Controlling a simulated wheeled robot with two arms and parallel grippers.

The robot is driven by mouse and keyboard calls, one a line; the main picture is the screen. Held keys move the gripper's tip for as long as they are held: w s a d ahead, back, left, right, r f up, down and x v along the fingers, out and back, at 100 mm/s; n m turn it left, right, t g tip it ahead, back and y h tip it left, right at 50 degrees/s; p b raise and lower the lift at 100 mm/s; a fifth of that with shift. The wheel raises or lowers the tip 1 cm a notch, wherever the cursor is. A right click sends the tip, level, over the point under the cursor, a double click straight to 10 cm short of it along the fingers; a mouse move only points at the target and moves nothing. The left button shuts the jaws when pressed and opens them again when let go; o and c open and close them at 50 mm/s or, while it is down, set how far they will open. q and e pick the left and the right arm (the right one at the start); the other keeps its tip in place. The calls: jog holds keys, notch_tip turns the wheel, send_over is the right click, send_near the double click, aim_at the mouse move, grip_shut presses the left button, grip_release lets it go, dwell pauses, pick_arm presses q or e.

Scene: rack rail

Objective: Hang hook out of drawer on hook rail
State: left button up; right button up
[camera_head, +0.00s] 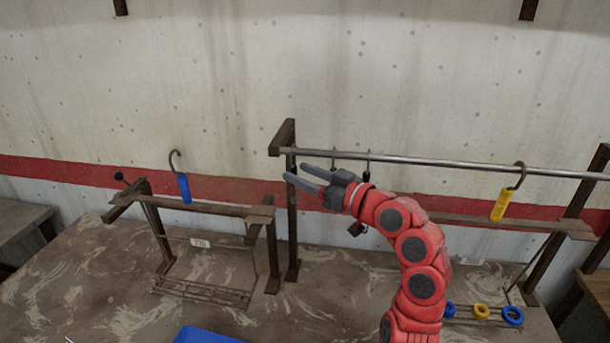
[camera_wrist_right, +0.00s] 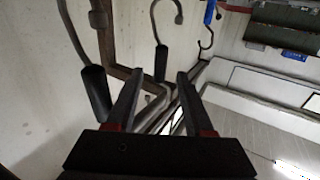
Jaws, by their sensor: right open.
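The hook rail (camera_head: 450,163) is a thin metal bar running right from a dark post. A hook with a yellow handle (camera_head: 504,198) hangs toward its right end. The metal tops of two more hooks (camera_head: 367,160) show at the rail above my right gripper. In the wrist view, two hooks with black handles (camera_wrist_right: 95,92) hang near the fingers, one left of them and one (camera_wrist_right: 160,62) beyond the gap. My right gripper (camera_head: 296,174) is open with nothing seen between its fingers, just below the rail's left end. No drawer is clearly seen. My left gripper is out of view.
A blue-handled hook (camera_head: 184,188) stands over a lower rack (camera_head: 205,208) at the left; a blue hook also shows in the wrist view (camera_wrist_right: 210,12). A blue object (camera_head: 205,336) is cut off at the bottom. Blue and yellow rings (camera_head: 481,311) lie at the lower right.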

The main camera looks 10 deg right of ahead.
jog(key=shift+s+d+f+b, duration=0.1)
jog(key=shift+s+d+b, duration=0.25)
jog(key=shift+s, duration=0.1)
jog(key=b+v, duration=0.5)
jog(key=v, duration=1.1)
jog(key=shift+s, duration=0.15)
